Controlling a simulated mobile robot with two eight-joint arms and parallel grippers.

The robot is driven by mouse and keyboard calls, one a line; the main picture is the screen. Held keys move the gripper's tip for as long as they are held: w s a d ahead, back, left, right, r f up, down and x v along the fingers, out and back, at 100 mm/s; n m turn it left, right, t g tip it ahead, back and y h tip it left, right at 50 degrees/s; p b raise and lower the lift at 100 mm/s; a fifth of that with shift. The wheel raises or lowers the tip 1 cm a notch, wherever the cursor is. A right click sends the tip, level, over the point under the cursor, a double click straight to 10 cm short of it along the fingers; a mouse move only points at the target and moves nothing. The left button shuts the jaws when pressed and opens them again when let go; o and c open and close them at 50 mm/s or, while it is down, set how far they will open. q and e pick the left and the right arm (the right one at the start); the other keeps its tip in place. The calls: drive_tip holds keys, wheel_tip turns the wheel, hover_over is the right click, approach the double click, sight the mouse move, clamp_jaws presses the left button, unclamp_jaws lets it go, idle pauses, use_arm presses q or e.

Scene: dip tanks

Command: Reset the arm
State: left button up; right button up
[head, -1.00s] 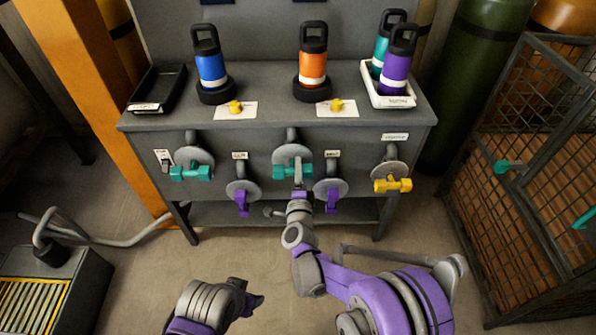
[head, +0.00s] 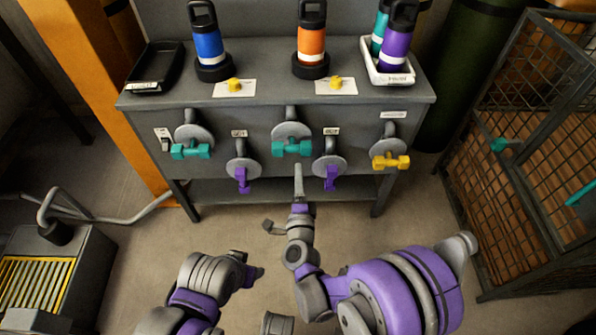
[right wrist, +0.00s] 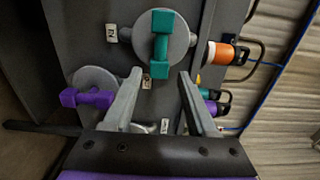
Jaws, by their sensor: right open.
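My right gripper (head: 298,168) is open and empty, just below and in front of the middle teal valve handle (head: 292,147) on the grey bench's front panel. In the right wrist view its two fingers (right wrist: 160,74) are spread apart, with the teal handle (right wrist: 161,42) beyond the gap and not touched. My left gripper (head: 252,272) is low in the head view, over the floor and away from the bench. Its fingers are too small and dark to tell open from shut.
The grey bench (head: 285,187) carries a blue bottle (head: 208,45), an orange bottle (head: 311,40), a white tray (head: 388,78) with purple and teal bottles, and a black tray (head: 154,80). Other handles jut from its panel. A mesh cage (head: 520,190) stands right. Floor between is clear.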

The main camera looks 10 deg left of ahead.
idle(0.4)
drive_tip(key=s+d+r+n+g, duration=0.2)
drive_tip(key=d+n+g, duration=0.1)
drive_tip(key=d+n, duration=0.2)
drive_tip(key=s+d+r+n+g, duration=0.2)
drive_tip(key=d+r+n, duration=0.15)
drive_tip(key=d, duration=0.25)
drive_tip(key=s+d+f+n+g+h, duration=0.2)
drive_tip(key=s+d+f+n+g, duration=0.15)
drive_tip(key=s+d, duration=0.65)
drive_tip(key=s+d+f+n+g+h, duration=0.2)
drive_tip(key=s+d+n+g+h, duration=0.15)
drive_tip(key=s+d, duration=0.7)
use_arm(q)
wheel_tip(320, 180, up, 24)
drive_tip(key=w+t+p, duration=0.1)
drive_tip(key=p, duration=2)
drive_tip(key=shift+w, duration=0.2)
use_arm(e)
wheel_tip(320, 180, up, 24)
drive_tip(key=a, duration=0.1)
drive_tip(key=shift+s+a+r, duration=0.15)
drive_tip(key=shift+s, duration=0.25)
use_arm(q)
drive_tip(key=shift+s+r, duration=0.1)
drive_tip(key=shift+s, duration=0.05)
use_arm(e)
drive_tip(key=shift+s+m+y, duration=0.1)
drive_tip(key=shift+m+y, duration=0.15)
